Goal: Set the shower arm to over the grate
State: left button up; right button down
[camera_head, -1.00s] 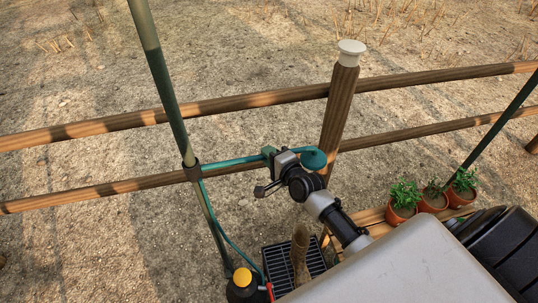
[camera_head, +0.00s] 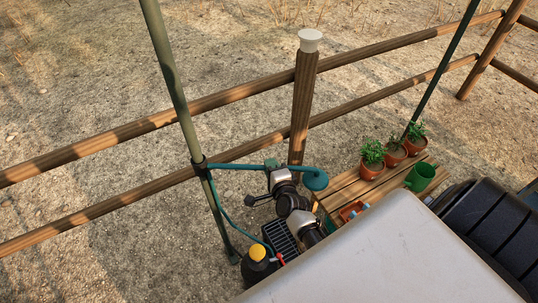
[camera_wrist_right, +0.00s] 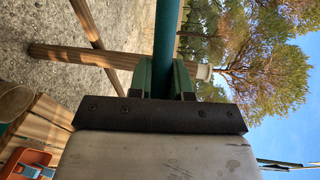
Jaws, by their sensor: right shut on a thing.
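The teal shower arm (camera_head: 232,167) runs level from a collar on the green pole (camera_head: 182,95) to its round shower head (camera_head: 316,181). My right gripper (camera_head: 271,165) is shut on the arm's tube between the collar and the head. In the right wrist view the green fingers (camera_wrist_right: 162,78) close on both sides of the teal tube (camera_wrist_right: 166,38). The dark grate (camera_head: 279,235) lies on the ground below, partly hidden by my wrist. In the head picture the shower head is above and right of the grate; whether it lines up over it I cannot tell. My left gripper is not in view.
A dark bottle with a yellow cap (camera_head: 257,254) stands beside the grate. A wooden fence post (camera_head: 303,100) with rails stands behind the shower arm.

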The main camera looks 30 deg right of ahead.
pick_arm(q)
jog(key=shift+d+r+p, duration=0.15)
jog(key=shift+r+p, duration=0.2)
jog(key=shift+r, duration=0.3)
pick_arm(e)
jog(key=shift+s+a+m+h, duration=0.4)
jog(key=shift+s+a+h, duration=0.1)
jog(key=shift+s, duration=0.1)
jog(key=c, duration=1.1)
grip_release()
jog(key=shift+o, duration=0.2)
pick_arm(q)
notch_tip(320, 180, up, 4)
jog(key=p, duration=0.3)
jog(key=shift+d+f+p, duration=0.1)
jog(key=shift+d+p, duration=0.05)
jog(key=shift+p, duration=0.25)
pick_arm(e)
jog(key=v, duration=1)
jog(key=shift+s+r, duration=0.15)
jog(key=shift+s, duration=0.2)
jog(key=shift+a, duration=0.1)
